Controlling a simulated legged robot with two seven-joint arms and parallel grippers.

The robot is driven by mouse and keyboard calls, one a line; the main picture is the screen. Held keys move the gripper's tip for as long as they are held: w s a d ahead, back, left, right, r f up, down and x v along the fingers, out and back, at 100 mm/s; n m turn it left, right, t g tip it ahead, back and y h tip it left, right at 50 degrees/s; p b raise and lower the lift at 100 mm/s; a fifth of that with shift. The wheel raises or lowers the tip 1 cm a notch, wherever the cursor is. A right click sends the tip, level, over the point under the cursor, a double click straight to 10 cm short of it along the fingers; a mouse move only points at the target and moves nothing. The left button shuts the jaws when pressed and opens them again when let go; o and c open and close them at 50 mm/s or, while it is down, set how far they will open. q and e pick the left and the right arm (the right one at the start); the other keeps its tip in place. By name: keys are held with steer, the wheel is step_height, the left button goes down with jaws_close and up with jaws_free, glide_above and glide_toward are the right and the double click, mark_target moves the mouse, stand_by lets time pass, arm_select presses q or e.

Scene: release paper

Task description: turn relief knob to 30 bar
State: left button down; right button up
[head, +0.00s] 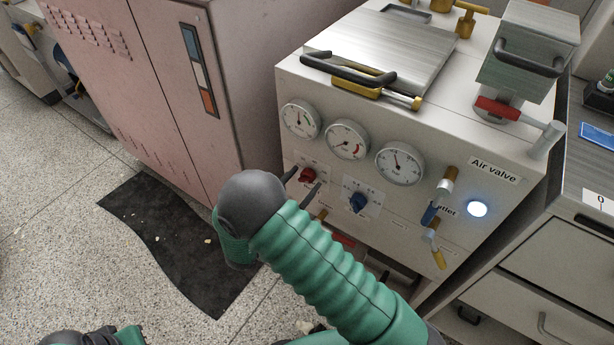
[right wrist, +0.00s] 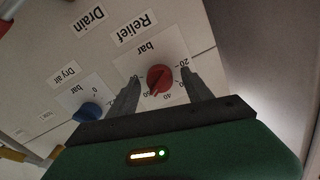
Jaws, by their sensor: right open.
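The red relief knob (head: 307,175) is on the front panel of the white machine, below the gauges. In the right wrist view the red knob (right wrist: 160,78) sits under the upside-down "Relief" label (right wrist: 135,29), with scale marks 20 and 40 beside it. Its exact setting is too small to read. My right gripper (right wrist: 161,74) is open, with one finger on each side of the knob; gaps show between fingers and knob. The right gripper also shows in the head view (head: 306,178), its fingers reaching toward the panel. My left gripper's jaws do not show.
A blue knob (head: 358,202) is right of the red one. Round gauges (head: 347,139) are above. Valve handles (head: 432,212) and a lit button (head: 477,209) are farther right. A pink cabinet (head: 150,80) stands left, a dark mat (head: 170,240) on the floor.

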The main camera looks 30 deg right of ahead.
steer(key=shift+a+r, duration=0.1)
steer(key=shift+a, duration=0.2)
steer(key=shift+c, duration=2.2)
steer(key=shift+d, duration=0.45)
steer(key=c, duration=0.5)
steer(key=shift+c, duration=1.1)
jaws_close()
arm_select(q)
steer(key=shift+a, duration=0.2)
arm_select(e)
steer(key=shift+a, duration=0.1)
arm_select(q)
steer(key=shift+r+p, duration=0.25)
steer(key=shift+p, duration=0.05)
